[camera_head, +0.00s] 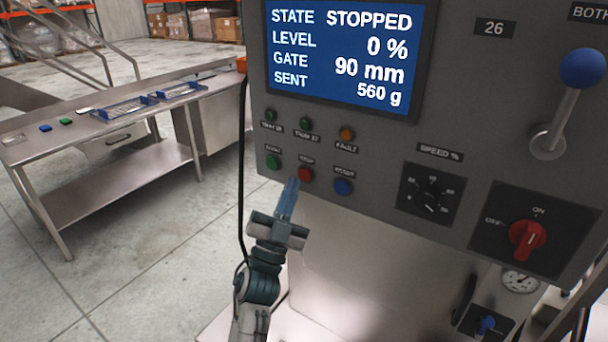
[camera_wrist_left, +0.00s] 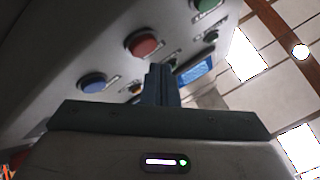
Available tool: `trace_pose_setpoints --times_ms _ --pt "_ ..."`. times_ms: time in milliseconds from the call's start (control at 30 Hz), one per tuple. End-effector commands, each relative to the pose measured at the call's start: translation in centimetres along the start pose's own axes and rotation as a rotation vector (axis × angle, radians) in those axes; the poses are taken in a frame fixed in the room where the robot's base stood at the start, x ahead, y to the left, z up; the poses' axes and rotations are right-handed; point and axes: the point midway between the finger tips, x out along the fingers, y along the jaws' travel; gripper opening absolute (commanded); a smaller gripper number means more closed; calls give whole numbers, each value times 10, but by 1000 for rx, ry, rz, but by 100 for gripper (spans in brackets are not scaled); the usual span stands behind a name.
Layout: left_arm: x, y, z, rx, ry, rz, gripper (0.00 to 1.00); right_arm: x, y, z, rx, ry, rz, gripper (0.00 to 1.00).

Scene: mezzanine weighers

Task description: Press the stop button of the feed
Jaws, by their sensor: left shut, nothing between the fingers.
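The red stop button (camera_head: 305,174) sits on the grey control panel (camera_head: 385,150), between a green button (camera_head: 273,162) and a blue button (camera_head: 343,187). The red button also shows in the left wrist view (camera_wrist_left: 143,44), above and left of the fingertips. My left gripper (camera_head: 291,183) is shut and empty, its fingertips just below and left of the red button; I cannot tell whether they touch it. It also shows in the left wrist view (camera_wrist_left: 161,70). The screen (camera_head: 345,50) reads STATE STOPPED, LEVEL 0 %, GATE 90 mm, SENT 560 g. My right gripper is not in view.
Right of the buttons are a speed knob (camera_head: 431,194), a red rotary switch (camera_head: 528,238) set upright towards ON, and a blue-balled lever (camera_head: 582,68). A black cable (camera_head: 242,170) hangs along the panel's left edge. A steel table (camera_head: 110,115) stands at left.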

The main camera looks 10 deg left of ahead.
Motion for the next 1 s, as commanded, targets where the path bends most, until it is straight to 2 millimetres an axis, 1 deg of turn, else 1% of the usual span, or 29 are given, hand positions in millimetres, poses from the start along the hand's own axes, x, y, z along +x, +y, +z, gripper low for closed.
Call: trace_pose_setpoints --times_ms 167,300,433,1000 --pt "-13 -10 -10 0 -2 2 0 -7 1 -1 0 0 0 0" --pt "-23 -17 -17 1 -2 2 0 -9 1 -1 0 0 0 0" --pt "-29 -21 -21 0 -1 0 0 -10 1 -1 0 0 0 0" --pt "-30 -22 -22 0 0 0 0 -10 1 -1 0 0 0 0"
